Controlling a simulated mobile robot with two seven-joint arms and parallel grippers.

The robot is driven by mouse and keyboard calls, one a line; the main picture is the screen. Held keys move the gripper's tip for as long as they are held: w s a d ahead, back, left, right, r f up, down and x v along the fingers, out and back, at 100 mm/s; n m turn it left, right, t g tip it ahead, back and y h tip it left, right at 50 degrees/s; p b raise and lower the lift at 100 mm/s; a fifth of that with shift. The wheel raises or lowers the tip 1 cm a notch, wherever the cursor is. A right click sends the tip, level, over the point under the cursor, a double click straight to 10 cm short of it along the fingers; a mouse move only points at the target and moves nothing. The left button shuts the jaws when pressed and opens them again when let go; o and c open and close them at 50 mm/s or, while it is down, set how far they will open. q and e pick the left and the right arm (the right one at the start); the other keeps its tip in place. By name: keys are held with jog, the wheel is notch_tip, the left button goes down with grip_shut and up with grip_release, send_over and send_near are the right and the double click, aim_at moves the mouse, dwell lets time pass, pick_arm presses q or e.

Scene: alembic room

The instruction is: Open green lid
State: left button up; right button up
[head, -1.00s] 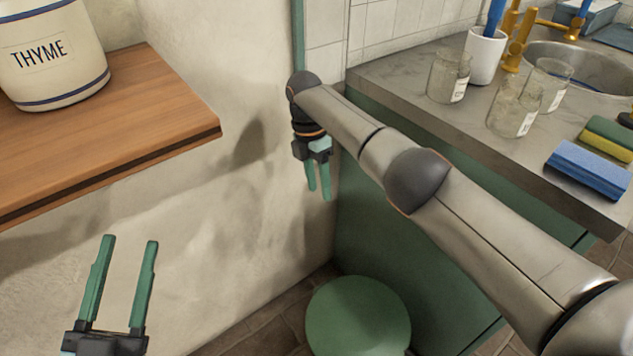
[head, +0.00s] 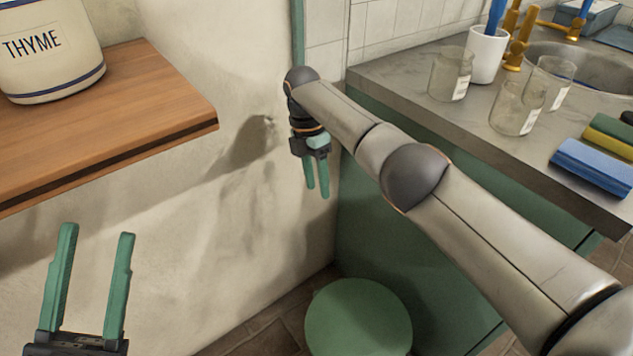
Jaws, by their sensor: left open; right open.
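The green lid (head: 358,318) is a round, flat disc low in the head view, near the floor between the wall and the green cabinet. It looks closed, and what lies under it is hidden. My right gripper (head: 318,192) hangs pointing down above and a little left of the lid, clear of it, with its two green fingers slightly apart and empty. My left gripper (head: 96,232) is at the lower left, fingers pointing up, wide open and empty, in front of the wall and well left of the lid.
A wooden shelf (head: 110,110) with a THYME jar (head: 50,50) juts out at the upper left. A counter (head: 430,110) at the right holds glass jars (head: 451,74), a white cup (head: 487,55), sponges (head: 592,167) and a sink (head: 575,65). The green cabinet (head: 400,240) borders the lid's right side.

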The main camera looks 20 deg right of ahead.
pick_arm(q)
jog(key=shift+s+r+m+h, duration=0.7)
jog(key=shift+h, duration=0.3)
jog(key=shift+r, duration=0.3)
jog(key=shift+d, duration=0.1)
